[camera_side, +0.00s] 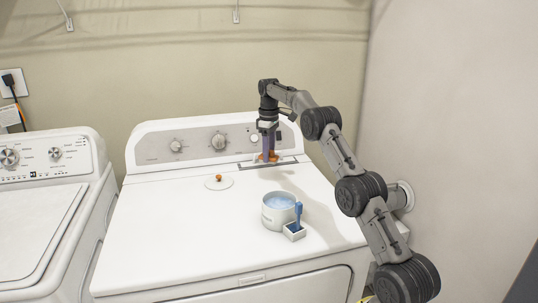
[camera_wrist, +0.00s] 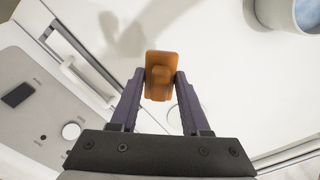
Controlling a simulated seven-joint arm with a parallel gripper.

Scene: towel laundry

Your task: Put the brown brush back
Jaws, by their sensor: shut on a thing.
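The brown brush (camera_wrist: 159,62) is an orange-brown block between my fingertips in the wrist view. In the side view the brush (camera_side: 272,156) is small and partly covered by the fingers. My gripper (camera_side: 267,152) points down near the back of the white machine top, with its purple fingers shut on the brush. The gripper (camera_wrist: 157,82) grips it from both sides. In the side view the brush appears in front of a dark-edged slot (camera_side: 247,167); I cannot tell whether it touches anything below.
A white pot (camera_side: 274,217) with pale blue contents stands mid-top. Beside it, a small white holder (camera_side: 294,236) carries a blue-handled tool (camera_side: 298,212). A white lid (camera_side: 212,185) with an orange-brown knob lies to the left. The control panel (camera_side: 195,143) rises behind. The left top is clear.

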